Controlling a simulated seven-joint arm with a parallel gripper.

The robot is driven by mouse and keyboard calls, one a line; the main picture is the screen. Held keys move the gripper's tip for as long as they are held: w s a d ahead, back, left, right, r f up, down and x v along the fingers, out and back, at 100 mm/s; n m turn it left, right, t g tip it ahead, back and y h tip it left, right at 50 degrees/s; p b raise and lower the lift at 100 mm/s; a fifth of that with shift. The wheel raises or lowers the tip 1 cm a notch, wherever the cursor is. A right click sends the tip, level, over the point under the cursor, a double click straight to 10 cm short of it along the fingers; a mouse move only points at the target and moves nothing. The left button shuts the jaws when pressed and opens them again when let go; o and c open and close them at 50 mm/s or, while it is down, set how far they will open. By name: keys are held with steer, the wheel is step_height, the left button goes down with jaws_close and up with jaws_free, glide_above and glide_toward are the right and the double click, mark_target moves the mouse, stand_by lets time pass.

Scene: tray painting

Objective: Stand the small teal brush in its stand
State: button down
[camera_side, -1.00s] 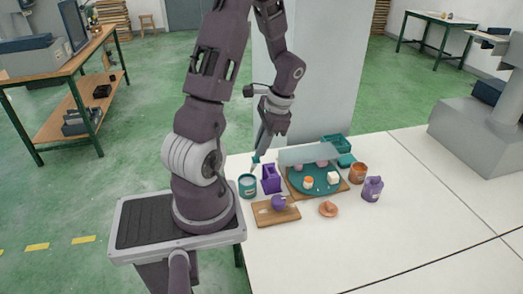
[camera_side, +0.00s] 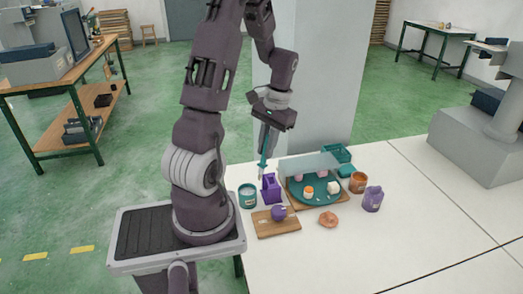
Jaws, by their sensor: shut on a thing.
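My gripper (camera_side: 266,138) points down and is shut on the small teal brush (camera_side: 263,161). The brush hangs nearly upright, with its lower end just above and slightly left of the purple stand (camera_side: 270,188). In this view they look very close; whether they touch, I cannot tell. The purple stand is a small upright block on the white table (camera_side: 330,260), and nothing is seen standing in it.
A teal jar (camera_side: 247,197) stands left of the stand. In front is a wooden board (camera_side: 264,225) with a purple round thing (camera_side: 279,213). To the right are a round teal tray (camera_side: 318,200), an orange jar (camera_side: 357,183) and a purple jug (camera_side: 372,199). The front right table is clear.

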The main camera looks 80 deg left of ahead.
steer(key=w+a+n+t, duration=0.2)
steer(key=w+a+n, duration=0.1)
steer(key=n, duration=0.8)
step_height(320, 180, down, 9)
steer(key=shift+r, duration=0.15)
steer(key=shift+s, duration=0.1)
steer(key=c, duration=0.9)
jaws_free()
steer(key=shift+o, duration=0.2)
steer(key=shift+r, duration=2.95)
